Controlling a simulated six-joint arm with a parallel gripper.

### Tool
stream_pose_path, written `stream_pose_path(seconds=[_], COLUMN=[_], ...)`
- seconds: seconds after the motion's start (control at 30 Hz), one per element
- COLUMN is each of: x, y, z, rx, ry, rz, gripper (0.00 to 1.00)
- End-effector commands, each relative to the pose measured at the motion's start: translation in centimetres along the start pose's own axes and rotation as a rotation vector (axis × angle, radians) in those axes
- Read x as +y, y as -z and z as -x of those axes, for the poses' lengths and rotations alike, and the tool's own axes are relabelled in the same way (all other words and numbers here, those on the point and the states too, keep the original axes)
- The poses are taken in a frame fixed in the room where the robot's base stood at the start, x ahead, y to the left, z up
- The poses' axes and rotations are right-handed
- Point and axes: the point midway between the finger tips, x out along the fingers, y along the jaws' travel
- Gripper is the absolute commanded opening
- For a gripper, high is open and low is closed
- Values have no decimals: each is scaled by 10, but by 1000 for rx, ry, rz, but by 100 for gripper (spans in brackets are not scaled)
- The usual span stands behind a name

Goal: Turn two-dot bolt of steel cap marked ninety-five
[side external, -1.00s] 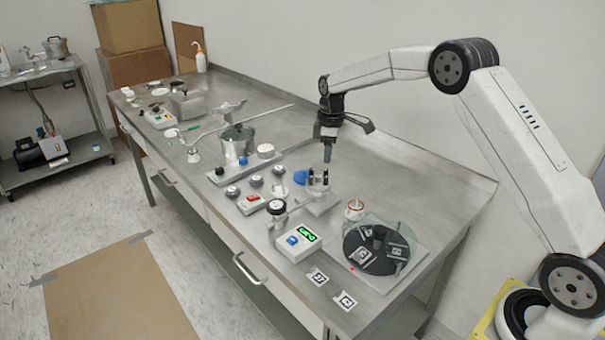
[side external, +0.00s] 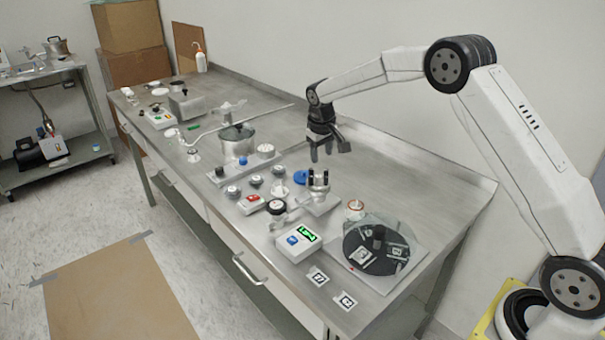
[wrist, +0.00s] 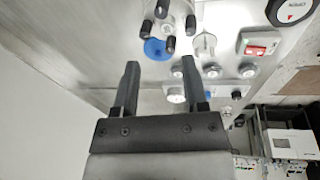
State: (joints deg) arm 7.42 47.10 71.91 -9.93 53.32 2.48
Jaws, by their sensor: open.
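My gripper (side external: 329,152) is open and empty above the bench, up and behind a steel fixture with black posts (side external: 318,184). In the wrist view my gripper's two dark fingers (wrist: 160,63) are spread apart. The fixture's black-tipped posts (wrist: 169,43) show just beyond the fingertips, apart from them. I cannot make out a number ninety-five or any dot marks, so I cannot tell which part is the steel cap or the two-dot bolt.
A blue disc (side external: 300,178) lies behind the fixture. A white box with a green display (side external: 298,242) and a dark turntable with tags (side external: 360,272) stand in front. A steel pot (side external: 236,148) and several knobs stand left. The bench's back right is clear.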

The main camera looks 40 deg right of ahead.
Motion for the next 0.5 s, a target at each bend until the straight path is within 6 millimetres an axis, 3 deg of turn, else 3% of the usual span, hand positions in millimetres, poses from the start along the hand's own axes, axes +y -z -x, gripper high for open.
stream_pose_path(seconds=[0.5], x=[-15], y=[14], z=[3], rx=[146], ry=[-54], rz=[-543], gripper=[56])
